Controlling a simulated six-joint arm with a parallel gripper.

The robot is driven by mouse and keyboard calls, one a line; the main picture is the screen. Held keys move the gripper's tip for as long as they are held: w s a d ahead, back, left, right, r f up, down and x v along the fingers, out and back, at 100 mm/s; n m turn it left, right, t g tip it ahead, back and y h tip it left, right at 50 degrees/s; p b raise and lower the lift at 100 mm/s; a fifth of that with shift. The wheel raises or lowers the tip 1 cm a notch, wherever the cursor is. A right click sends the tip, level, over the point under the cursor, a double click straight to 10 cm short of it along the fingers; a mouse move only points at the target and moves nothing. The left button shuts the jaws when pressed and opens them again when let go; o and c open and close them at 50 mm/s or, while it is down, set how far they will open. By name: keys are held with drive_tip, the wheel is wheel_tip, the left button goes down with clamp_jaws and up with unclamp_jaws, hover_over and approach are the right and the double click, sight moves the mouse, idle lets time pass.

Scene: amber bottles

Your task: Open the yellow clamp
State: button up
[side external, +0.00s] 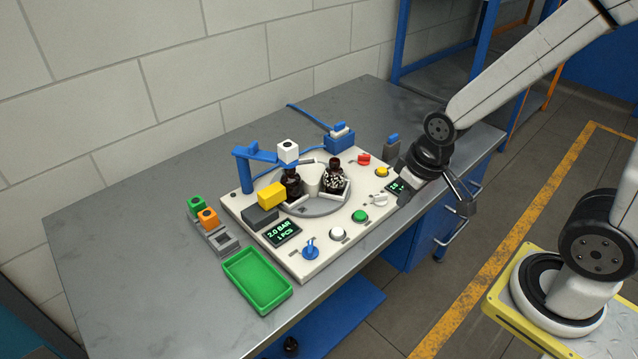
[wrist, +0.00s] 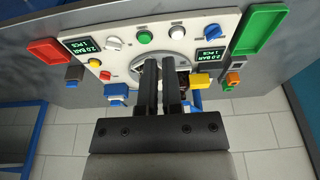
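The yellow clamp (side external: 271,194) is a yellow block above a dark grey block on the left part of the white panel (side external: 320,257), beside a dark amber bottle (side external: 291,187). In the wrist view the yellow clamp (wrist: 201,79) lies right of my fingers, apart from them. My gripper (side external: 463,197) hangs at the right, beyond the panel and near the table's right edge. In the wrist view my gripper (wrist: 160,62) shows two dark parallel fingers close together, with a narrow gap and nothing seen between them. The fingers hide part of the panel's middle.
A blue arm with a white cube (side external: 288,151) reaches over the bottle. A second bottle (side external: 334,176) stands in the round fixture. A green tray (side external: 257,281) and orange and green blocks (side external: 208,218) sit at the left. A red tray (wrist: 45,52) shows in the wrist view.

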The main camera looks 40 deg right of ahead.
drive_tip(key=o, duration=0.7)
drive_tip(key=shift+w, duration=0.3)
drive_tip(key=shift+o, duration=1.2)
drive_tip(key=w+a+m, duration=0.1)
drive_tip(key=w+m, duration=0.2)
drive_tip(key=w, duration=0.5)
drive_tip(key=shift+a+r+m+g, duration=0.25)
drive_tip(key=shift+r+m+g, duration=0.05)
drive_tip(key=shift+m, duration=0.1)
drive_tip(key=m+g, duration=0.2)
drive_tip(key=m, duration=1.1)
hover_over(265, 194)
drive_tip(key=f, duration=0.6)
drive_tip(key=shift+s+d, duration=0.2)
drive_tip(key=shift+d, duration=0.1)
drive_tip(key=shift+w+a+f+m, duration=0.25)
drive_tip(key=shift+w+a+m, duration=0.05)
drive_tip(key=shift+m, duration=0.3)
drive_tip(key=shift+f, duration=3.9)
clamp_jaws()
